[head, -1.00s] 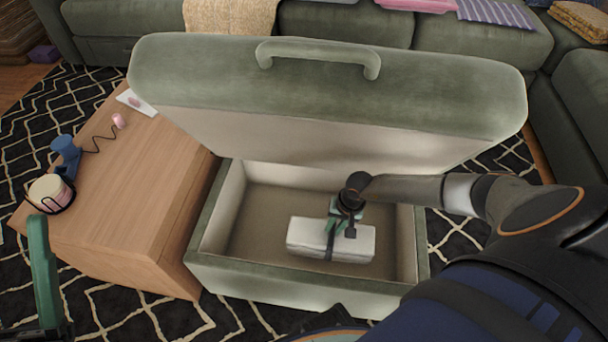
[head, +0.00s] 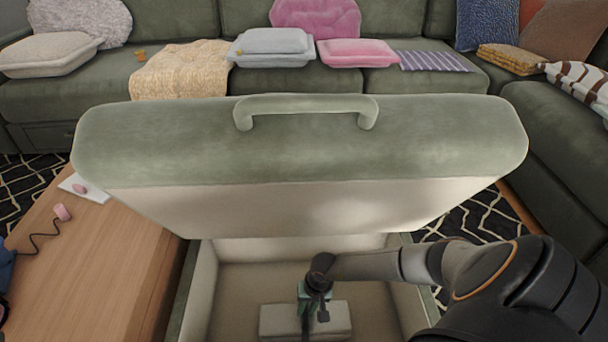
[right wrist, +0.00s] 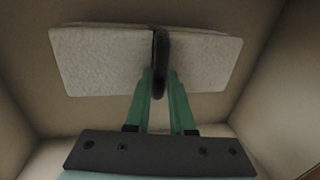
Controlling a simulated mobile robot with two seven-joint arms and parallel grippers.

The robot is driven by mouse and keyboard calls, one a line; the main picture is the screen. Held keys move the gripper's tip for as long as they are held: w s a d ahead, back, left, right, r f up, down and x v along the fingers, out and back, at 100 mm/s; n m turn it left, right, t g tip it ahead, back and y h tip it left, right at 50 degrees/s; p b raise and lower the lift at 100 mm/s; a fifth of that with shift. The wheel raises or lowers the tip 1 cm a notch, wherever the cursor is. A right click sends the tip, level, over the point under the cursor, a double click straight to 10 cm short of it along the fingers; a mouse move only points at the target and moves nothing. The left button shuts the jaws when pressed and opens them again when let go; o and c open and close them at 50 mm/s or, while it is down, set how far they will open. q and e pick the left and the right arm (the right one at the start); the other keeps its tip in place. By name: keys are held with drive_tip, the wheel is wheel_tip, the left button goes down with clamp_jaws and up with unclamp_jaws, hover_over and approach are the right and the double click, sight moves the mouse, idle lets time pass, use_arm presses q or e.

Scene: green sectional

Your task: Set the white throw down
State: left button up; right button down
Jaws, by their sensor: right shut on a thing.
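The white throw (head: 278,321) is a folded pale block inside the open green ottoman (head: 207,280); its lower part is cut off in the head view. In the right wrist view the throw (right wrist: 95,65) shows with a dark strap (right wrist: 160,50) around its middle. My right gripper (head: 316,302) reaches down into the ottoman from the right. In the right wrist view its green fingers (right wrist: 161,88) are shut on the strap of the throw. The throw is low in the box, level; whether it touches the floor I cannot tell. My left gripper is out of view.
The ottoman's raised lid (head: 300,155) with its handle (head: 305,104) stands behind the box. A wooden table (head: 100,250) adjoins it at left. The green sofa (head: 120,85) behind holds a cream blanket (head: 180,70), cushions and folded cloths. The box walls are close around my right gripper.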

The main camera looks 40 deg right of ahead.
drive_tip(key=shift+w+r, duration=0.1)
drive_tip(key=c, duration=0.8)
unclamp_jaws()
drive_tip(key=shift+o, duration=0.2)
